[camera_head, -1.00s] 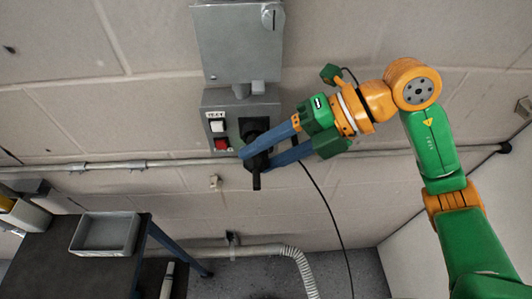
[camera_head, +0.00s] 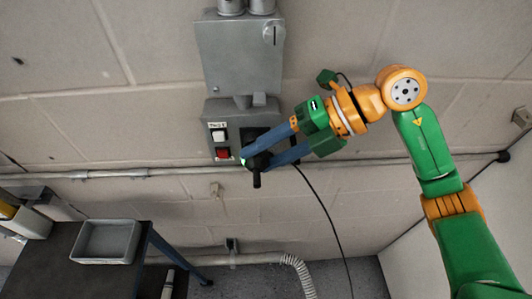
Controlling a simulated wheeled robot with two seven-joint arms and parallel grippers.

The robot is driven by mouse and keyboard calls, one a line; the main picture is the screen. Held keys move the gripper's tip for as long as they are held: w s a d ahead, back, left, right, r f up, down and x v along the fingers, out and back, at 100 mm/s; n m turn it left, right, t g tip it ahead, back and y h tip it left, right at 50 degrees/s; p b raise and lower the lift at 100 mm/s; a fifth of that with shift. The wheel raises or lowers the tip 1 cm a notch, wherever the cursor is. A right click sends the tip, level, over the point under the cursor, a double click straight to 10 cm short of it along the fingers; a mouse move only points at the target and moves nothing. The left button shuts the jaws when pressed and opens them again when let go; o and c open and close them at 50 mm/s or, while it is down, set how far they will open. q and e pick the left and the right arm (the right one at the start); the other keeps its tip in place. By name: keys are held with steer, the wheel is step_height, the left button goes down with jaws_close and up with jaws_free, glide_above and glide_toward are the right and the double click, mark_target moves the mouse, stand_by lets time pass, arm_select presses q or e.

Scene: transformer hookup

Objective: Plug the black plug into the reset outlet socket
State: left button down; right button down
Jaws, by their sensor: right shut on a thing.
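The black plug (camera_head: 257,165) is between the blue fingers of my right gripper (camera_head: 258,158), which is shut on it. A white button (camera_head: 218,136) and a red button (camera_head: 223,153) show on the left of the box. A black cable (camera_head: 327,209) hangs below the gripper. My left gripper is not in view.
A larger grey switch box (camera_head: 240,55) is mounted above the outlet box. A horizontal pipe (camera_head: 120,173) runs along the wall. A dark table (camera_head: 70,272) with a grey tray (camera_head: 107,241) stands at lower left. A ribbed hose (camera_head: 300,277) is at the bottom.

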steer(key=shift+w+r, duration=0.1)
steer(key=shift+w, duration=0.1)
steer(key=c, duration=0.8)
jaws_free()
steer(key=o, duration=0.5)
steer(key=shift+w, duration=0.2)
steer(key=shift+s, duration=0.15)
steer(key=s+b, duration=0.1)
steer(key=s, duration=0.4)
